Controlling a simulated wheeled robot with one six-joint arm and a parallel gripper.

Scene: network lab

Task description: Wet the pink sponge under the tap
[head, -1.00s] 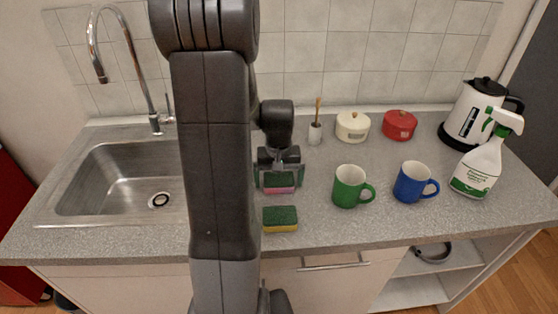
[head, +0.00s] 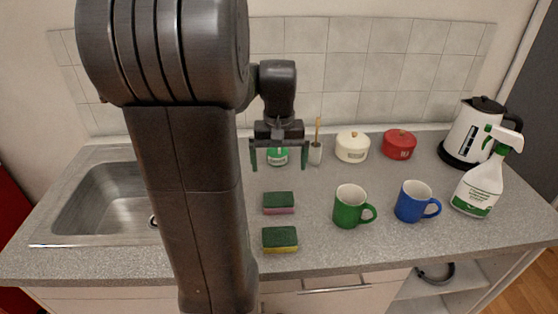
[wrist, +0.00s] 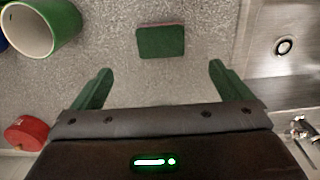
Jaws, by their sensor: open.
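The pink sponge (head: 278,203), with a green top and a pink lower layer, lies on the counter right of the sink. It also shows in the wrist view (wrist: 161,41), green face up. My gripper (head: 279,166) is open and empty, raised above and apart from the sponge. In the wrist view its two fingers (wrist: 160,72) stand wide apart, with the sponge beyond them. The sink (head: 97,205) is at the left, partly behind my arm. My arm hides the tap in the head view; metal fittings (wrist: 301,128) show at the right edge of the wrist view.
A green and yellow sponge (head: 280,239) lies in front of the pink one. A green mug (head: 349,206) and a blue mug (head: 413,201) stand to the right. Behind are a brush holder (head: 315,152), a cream pot (head: 352,146) and a red pot (head: 399,144).

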